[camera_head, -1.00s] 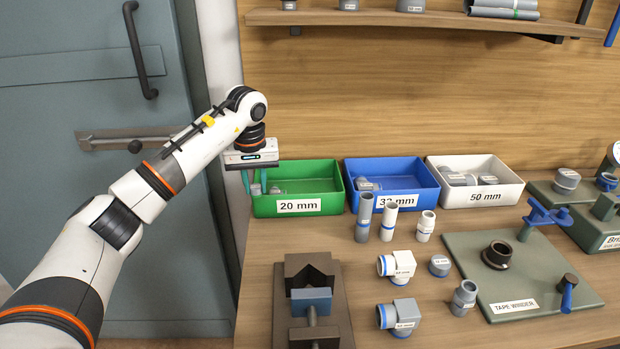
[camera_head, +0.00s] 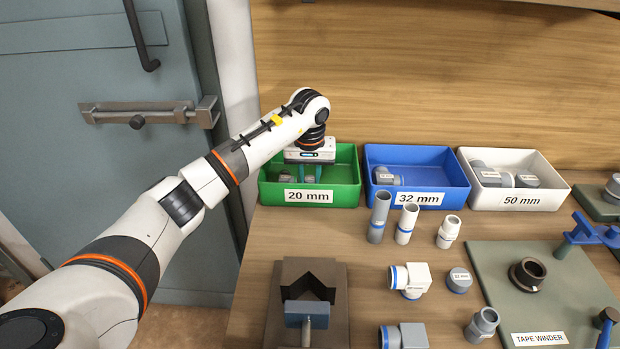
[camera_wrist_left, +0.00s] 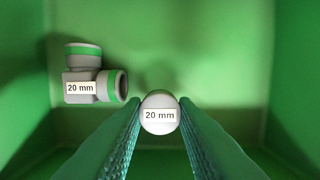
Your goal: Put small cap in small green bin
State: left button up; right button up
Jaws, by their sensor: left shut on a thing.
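The green bin labelled "20 mm" (camera_head: 346,197) stands at the left of the row of bins, and its green walls fill the left wrist view (camera_wrist_left: 292,70). My left gripper (camera_head: 308,172) is down inside this bin. Its green fingers are shut on a small grey round cap (camera_wrist_left: 159,113) with a "20 mm" label. Whether the cap touches the bin floor I cannot tell. A grey elbow fitting with green bands (camera_wrist_left: 80,87) lies in the bin to the left of the cap. My right gripper is not in view.
A blue "32 mm" bin (camera_head: 458,197) and a white "50 mm" bin (camera_head: 553,198) stand to the right, each holding fittings. Several grey and white fittings stand in front. A vise (camera_head: 307,310) sits at the front; a tape winder board (camera_head: 500,262) is at right.

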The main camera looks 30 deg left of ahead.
pick_arm(q)
jog(key=shift+f, duration=0.9)
jog(key=o, duration=0.6)
jog(key=shift+o, duration=0.2)
jog(key=shift+r, duration=0.55)
notch_tip(320, 180, up, 11)
jog(key=s, duration=0.1)
jog(key=shift+s+d+b, duration=0.15)
jog(key=shift+d+b, duration=0.15)
jog(key=shift+b, duration=0.05)
